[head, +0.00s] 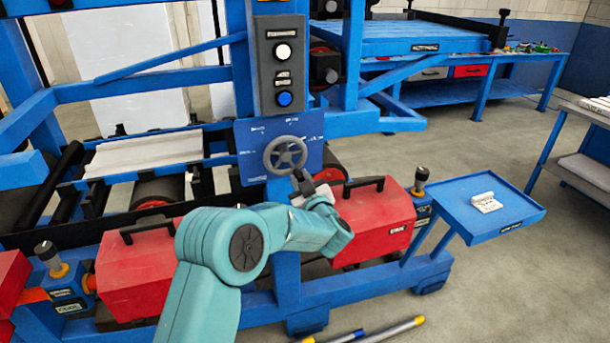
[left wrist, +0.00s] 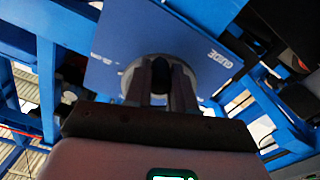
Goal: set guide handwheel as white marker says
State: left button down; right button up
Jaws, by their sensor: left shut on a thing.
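The grey handwheel (head: 285,153) with spokes sits on a blue plate (head: 248,170) on the machine's front post. Small white marks show on the plate around the top of the wheel, too small to read in the head view. In the left wrist view, white lettering reading GUIDE (left wrist: 220,57) shows on the plate. My left gripper (head: 300,179) reaches the wheel's lower right edge. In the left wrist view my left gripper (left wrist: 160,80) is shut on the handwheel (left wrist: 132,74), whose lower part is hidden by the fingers. My right gripper is not in view.
A control box (head: 283,65) with a white and a blue button hangs above the wheel. Red covers with black handles (head: 375,215) flank my arm below. A blue side tray (head: 480,205) holds a small white block.

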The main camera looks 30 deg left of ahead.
pick_arm(q)
jog(key=shift+s+a+f+m+p, duration=0.15)
jog(key=shift+s+a+f+m, duration=0.1)
jog(key=shift+m, duration=0.4)
jog(key=shift+s+a+f+m+p, duration=0.1)
jog(key=shift+s+m+p, duration=0.1)
jog(key=shift+m, duration=0.45)
jog(key=c, duration=0.9)
grip_release()
jog(key=shift+c, duration=0.2)
jog(key=shift+r, duration=0.1)
jog(key=b+v, duration=0.2)
jog(key=v, duration=1.4)
jog(key=shift+s+b, duration=0.15)
jog(key=shift+b, duration=0.2)
jog(key=shift+d, duration=0.1)
